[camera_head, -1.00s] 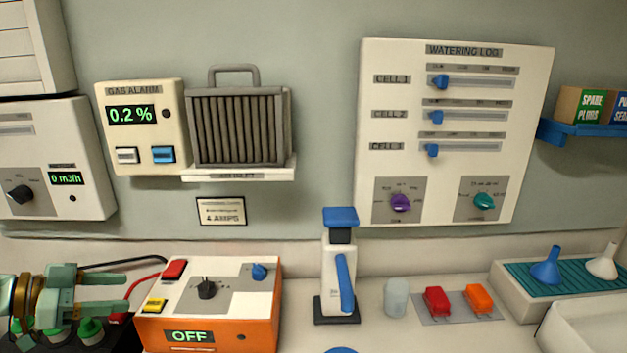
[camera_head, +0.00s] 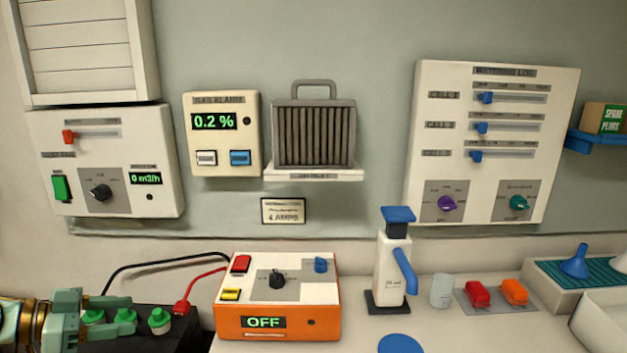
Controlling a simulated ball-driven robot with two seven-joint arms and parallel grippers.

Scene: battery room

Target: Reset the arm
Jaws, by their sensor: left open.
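My left gripper (camera_head: 92,324) comes in at the lower left, beside the black battery (camera_head: 180,338) with its green caps (camera_head: 159,320). My right gripper is out of view.
An orange charger (camera_head: 325,322) reading OFF stands right of the battery, with black and red leads (camera_head: 183,306). A white bottle (camera_head: 391,270), a clear cup (camera_head: 442,291) and red and orange clips (camera_head: 477,293) stand further right. Wall panels (camera_head: 100,160) hang behind. Some counter in front is bare.

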